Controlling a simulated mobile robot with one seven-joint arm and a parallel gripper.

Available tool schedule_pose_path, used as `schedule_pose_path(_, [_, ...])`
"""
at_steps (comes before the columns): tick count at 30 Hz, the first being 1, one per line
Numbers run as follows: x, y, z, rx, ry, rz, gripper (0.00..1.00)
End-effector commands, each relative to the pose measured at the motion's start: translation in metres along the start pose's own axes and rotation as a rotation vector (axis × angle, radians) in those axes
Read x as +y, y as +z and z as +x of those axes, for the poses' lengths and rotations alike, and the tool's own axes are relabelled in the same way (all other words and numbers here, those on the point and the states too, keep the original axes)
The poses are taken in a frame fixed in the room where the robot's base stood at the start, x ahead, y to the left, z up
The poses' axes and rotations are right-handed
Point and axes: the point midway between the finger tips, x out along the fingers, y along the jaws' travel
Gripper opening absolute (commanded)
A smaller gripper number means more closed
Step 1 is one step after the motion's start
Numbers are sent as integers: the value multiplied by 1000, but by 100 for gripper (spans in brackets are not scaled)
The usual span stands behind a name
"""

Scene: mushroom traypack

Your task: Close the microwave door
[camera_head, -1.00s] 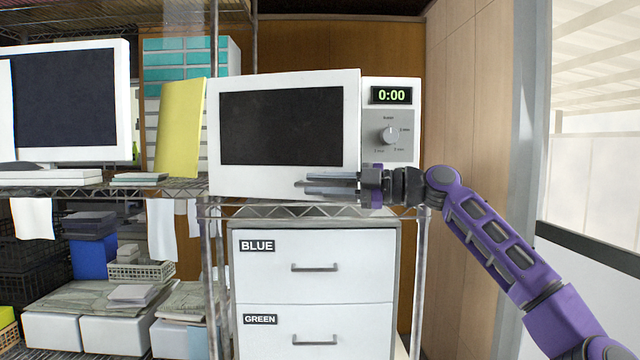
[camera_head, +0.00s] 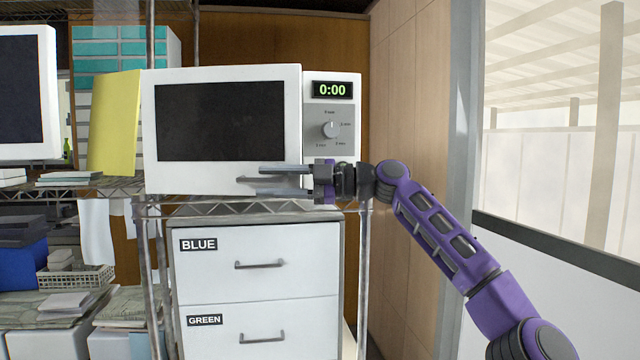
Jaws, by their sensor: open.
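The white microwave (camera_head: 331,107) stands on the wire shelf in the middle of the view. Its door (camera_head: 222,183) with a dark window faces me; its right edge stands slightly proud of the control panel, and I cannot tell whether it is fully latched. The display reads 0:00 above a round dial. My gripper (camera_head: 268,181) points left in front of the lower right part of the door. Its fingers are open and hold nothing. I cannot tell whether they touch the door.
Below is a white cabinet with drawers labelled BLUE (camera_head: 255,264) and GREEN (camera_head: 262,324). A yellow folder (camera_head: 114,122) and a monitor (camera_head: 47,95) stand to the left. A wooden wall (camera_head: 408,120) and a window lie to the right.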

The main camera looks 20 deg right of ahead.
Motion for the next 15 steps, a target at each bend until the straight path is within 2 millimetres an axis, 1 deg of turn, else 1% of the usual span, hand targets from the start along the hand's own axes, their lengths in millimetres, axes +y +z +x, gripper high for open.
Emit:
schedule_pose_path(1, [0,1,-12,-2,4,1,45])
schedule_pose_path(9, [0,1,-79,-3,4,0,45])
schedule_pose_path(12, [0,1,-102,-3,4,0,45])
schedule_pose_path(15, [0,1,-122,-2,3,1,45])
